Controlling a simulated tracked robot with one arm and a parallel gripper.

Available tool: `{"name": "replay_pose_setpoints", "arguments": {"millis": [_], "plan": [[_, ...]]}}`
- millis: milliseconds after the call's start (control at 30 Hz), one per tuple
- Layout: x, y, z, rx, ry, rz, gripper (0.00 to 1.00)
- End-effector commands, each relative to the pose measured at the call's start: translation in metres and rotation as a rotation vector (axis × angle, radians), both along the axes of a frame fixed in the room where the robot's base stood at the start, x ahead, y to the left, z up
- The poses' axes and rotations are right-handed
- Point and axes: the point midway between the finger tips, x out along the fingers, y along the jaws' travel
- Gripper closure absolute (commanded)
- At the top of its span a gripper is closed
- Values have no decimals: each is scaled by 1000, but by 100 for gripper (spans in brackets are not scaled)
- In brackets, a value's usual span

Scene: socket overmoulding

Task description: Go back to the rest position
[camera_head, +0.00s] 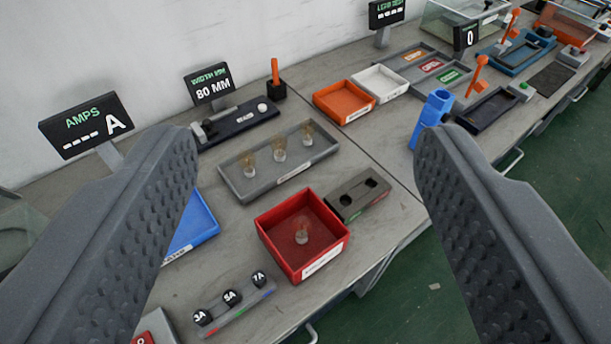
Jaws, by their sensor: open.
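My gripper (305,165) is open, its two grey, dimpled fingers spread wide on the left and right of the view. Nothing is between the fingers close to me. They hang above a long grey workbench (345,262). The red box (318,265) stands on the bench below the gap between the fingers and holds one small clear-and-brown piece (301,235). A grey tray (235,180) behind it carries three similar pieces standing upright.
A dark two-hole block (345,202) sits right of the red box, and a holder with black balls (235,305) in front. Orange (325,105) and white bins stand farther back. Displays (85,125) line the wall. The green floor (400,300) at the right is largely clear.

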Motion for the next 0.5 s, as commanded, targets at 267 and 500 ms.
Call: {"name": "replay_pose_setpoints", "arguments": {"millis": [267, 500], "plan": [[-19, 3, 19, 3, -12, 11, 40], [-18, 3, 23, 2, -12, 10, 40]]}}
